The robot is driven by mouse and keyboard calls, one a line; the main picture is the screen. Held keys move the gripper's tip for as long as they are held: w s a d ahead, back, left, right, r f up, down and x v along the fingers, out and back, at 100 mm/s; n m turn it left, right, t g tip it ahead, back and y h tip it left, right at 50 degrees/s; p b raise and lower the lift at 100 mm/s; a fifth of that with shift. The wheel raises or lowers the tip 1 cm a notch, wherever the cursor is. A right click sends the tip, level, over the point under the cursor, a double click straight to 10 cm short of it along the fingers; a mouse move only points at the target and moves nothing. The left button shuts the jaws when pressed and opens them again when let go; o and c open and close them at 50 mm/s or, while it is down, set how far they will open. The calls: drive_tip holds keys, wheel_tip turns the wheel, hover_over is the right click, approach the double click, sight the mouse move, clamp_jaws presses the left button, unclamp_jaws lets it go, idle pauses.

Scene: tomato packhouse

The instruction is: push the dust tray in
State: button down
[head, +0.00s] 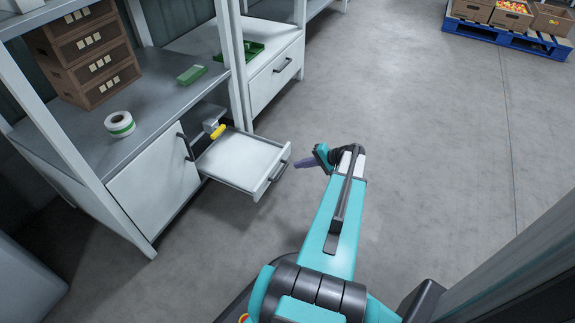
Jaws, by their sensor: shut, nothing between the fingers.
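The dust tray (238,158) is a shallow light-grey drawer pulled out from the cabinet (150,198) under the workbench. Its front panel with a dark bar handle (278,171) faces right. The tray's floor looks empty. My gripper (298,158) is at the end of my turquoise arm, just right of the tray's front. Its fingers are shut and empty, and they point left toward the tray. A small gap shows between the fingertips and the handle. Depth between them is hard to judge from this one view.
A yellow-handled item (217,131) is in the opening behind the tray. A cabinet door with a dark handle (185,147) is beside it. A shelf post (237,75) rises behind the tray. The concrete floor (420,150) to the right is clear.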

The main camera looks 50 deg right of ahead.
drive_tip(key=s+d+t+h+b, duration=0.1)
drive_tip(key=s+d, duration=0.2)
drive_tip(key=d, duration=0.2)
drive_tip(key=shift+d+r+m, duration=0.25)
drive_tip(key=shift+d+m, duration=0.15)
drive_tip(key=shift+f, duration=0.1)
drive_tip(key=b, duration=0.5)
approach(281, 158)
drive_tip(key=w+f, duration=0.1)
drive_tip(key=w+a+f, duration=0.1)
drive_tip(key=f, duration=0.1)
drive_tip(key=shift+w+f, duration=0.2)
drive_tip(key=shift+w, duration=0.2)
drive_tip(key=shift+w+a+r+b, duration=0.1)
drive_tip(key=shift+w+b, duration=0.2)
drive_tip(key=shift+w, duration=0.15)
drive_tip(key=shift+w+a+r+b, duration=0.1)
drive_tip(key=shift+w+b, duration=0.15)
drive_tip(key=shift+w, duration=0.25)
